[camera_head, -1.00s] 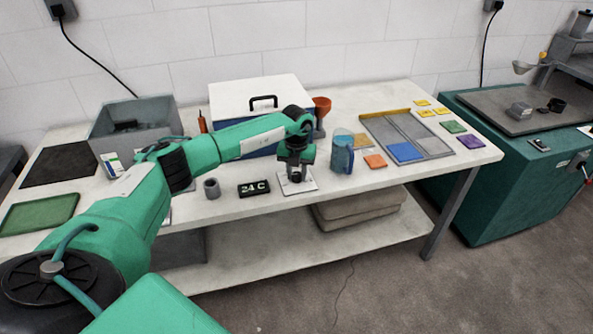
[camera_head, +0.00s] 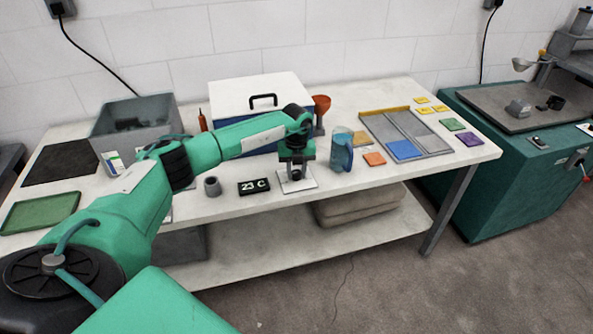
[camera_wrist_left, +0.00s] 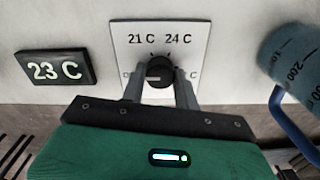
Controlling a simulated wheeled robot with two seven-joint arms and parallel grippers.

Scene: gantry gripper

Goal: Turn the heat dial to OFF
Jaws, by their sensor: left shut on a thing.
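The heat dial is a dark round knob (camera_wrist_left: 160,72) on a white plate (camera_wrist_left: 194,28) marked 21 C and 24 C. A mark at the plate's left edge is partly hidden by a finger. My left gripper (camera_wrist_left: 160,84) is shut on the knob, one finger on each side. In the head view my left gripper (camera_head: 296,172) stands over the plate (camera_head: 308,184) and hides the knob. The black display (camera_wrist_left: 56,69) beside the plate reads 23 C. The same display shows in the head view (camera_head: 254,187). My right gripper is not in view.
A blue jug (camera_head: 341,154) stands close to the right of the plate. A small grey cup (camera_head: 212,187) is left of the display. A white-lidded cooler (camera_head: 225,98) stands behind my arm. An orange square (camera_head: 375,159) and a divided tray (camera_head: 440,141) lie further right.

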